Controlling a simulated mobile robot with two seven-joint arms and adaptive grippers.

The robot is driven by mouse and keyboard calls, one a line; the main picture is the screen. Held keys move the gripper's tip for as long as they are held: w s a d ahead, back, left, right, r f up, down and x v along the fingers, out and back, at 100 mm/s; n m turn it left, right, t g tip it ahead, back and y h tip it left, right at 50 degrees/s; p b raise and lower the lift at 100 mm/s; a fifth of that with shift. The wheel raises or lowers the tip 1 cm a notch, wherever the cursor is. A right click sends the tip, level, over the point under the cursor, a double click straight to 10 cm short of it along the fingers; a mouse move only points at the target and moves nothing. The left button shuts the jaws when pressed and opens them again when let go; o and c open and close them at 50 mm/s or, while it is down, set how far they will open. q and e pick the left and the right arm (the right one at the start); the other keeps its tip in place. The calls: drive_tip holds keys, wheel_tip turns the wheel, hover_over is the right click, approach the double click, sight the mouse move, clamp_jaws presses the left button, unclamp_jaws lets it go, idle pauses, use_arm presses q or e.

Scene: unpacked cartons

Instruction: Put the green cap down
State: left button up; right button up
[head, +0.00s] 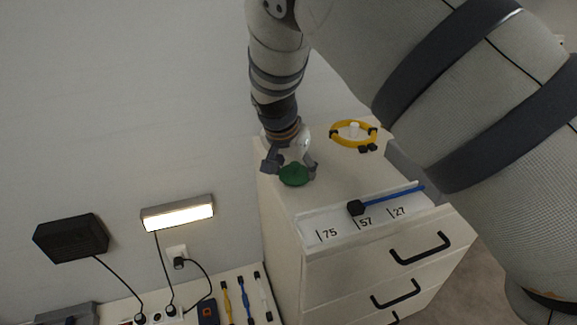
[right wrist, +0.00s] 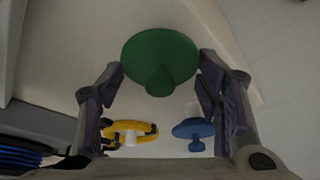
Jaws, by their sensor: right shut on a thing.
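The green cap (head: 294,177) is a round disc at the fingertips of my right gripper (head: 290,167), over the left part of the white drawer cabinet's top (head: 340,171). In the right wrist view the green cap (right wrist: 160,54) shows its disc and a short stem between the two fingers of my right gripper (right wrist: 160,77), which is shut on it. I cannot tell whether the cap touches the cabinet top. My left gripper is in neither view.
A yellow ring (head: 334,139) around a white peg stands behind on the cabinet top. A blue round piece (right wrist: 193,128) shows in the wrist view. A slider with a black block (head: 356,208) and blue bar lies along the front edge. The top's middle is clear.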

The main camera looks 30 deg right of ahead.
drive_tip(key=shift+f, duration=0.1)
drive_tip(key=shift+f, duration=0.15)
drive_tip(key=o, duration=0.9)
drive_tip(key=shift+c, duration=0.2)
drive_tip(key=shift+r, duration=0.4)
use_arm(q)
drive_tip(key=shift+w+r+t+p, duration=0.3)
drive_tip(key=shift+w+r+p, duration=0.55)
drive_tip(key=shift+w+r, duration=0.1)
use_arm(e)
drive_tip(key=v, duration=1.1)
drive_tip(key=shift+r, duration=0.25)
